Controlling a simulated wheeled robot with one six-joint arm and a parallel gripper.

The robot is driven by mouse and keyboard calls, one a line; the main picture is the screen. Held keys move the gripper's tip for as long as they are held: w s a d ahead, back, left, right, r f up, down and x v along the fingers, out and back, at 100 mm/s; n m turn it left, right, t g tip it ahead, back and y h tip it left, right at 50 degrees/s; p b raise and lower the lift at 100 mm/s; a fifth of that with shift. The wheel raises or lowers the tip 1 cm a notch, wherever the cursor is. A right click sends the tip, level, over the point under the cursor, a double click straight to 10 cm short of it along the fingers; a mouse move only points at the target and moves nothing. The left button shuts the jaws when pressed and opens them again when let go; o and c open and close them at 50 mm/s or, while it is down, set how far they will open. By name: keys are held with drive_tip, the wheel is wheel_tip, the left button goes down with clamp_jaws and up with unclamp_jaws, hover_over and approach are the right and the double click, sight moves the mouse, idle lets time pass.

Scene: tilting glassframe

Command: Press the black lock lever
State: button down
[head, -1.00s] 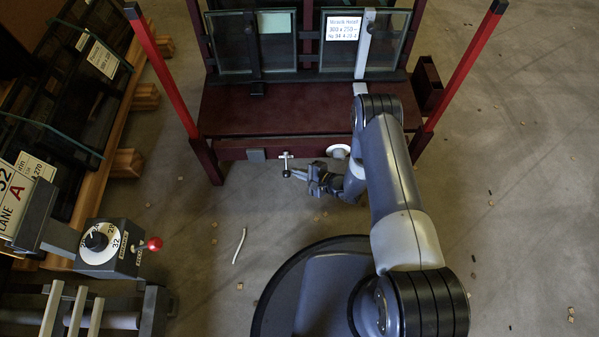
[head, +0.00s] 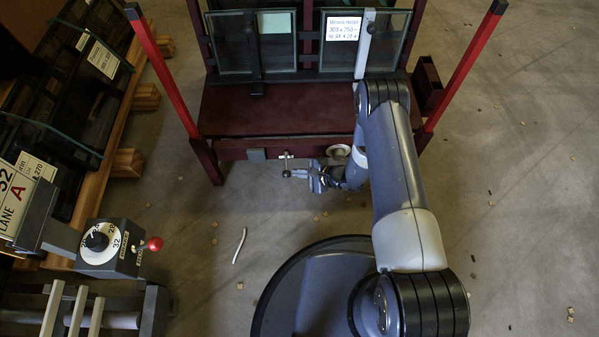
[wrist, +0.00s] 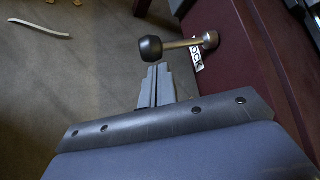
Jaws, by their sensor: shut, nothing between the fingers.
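The lock lever is a thin metal shaft with a black knob (head: 286,173), sticking out from the front of the dark red frame. In the wrist view the black knob (wrist: 151,49) stands just beyond my fingertips, and its brass-coloured shaft runs right to the frame. A white label (wrist: 196,58) ending in "OCK" is partly hidden behind the shaft. My gripper (head: 298,173) is shut and empty, just right of the knob in the head view. Its closed fingers (wrist: 157,72) point at the knob. I cannot tell whether they touch it.
The dark red frame (head: 230,110) holds glass panes (head: 252,45) and has red posts on both sides. A grey box with a dial (head: 105,245) and red-knobbed lever stands at lower left. A pale strip (head: 240,245) and small scraps lie on the floor.

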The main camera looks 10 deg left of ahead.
sight(286, 172)
wheel_tip(286, 172, up, 5)
drive_tip(key=m+g+h, duration=0.1)
drive_tip(key=m+g, duration=0.2)
drive_tip(key=g, duration=0.1)
drive_tip(key=shift+g+h, duration=0.3)
drive_tip(key=shift+h, duration=0.1)
drive_tip(key=shift+w+a+r, duration=0.1)
drive_tip(key=shift+w+r, duration=0.15)
drive_tip(key=shift+r, duration=0.55)
drive_tip(key=shift+r, duration=0.75)
drive_tip(key=shift+s, duration=0.1)
drive_tip(key=shift+f, duration=0.1)
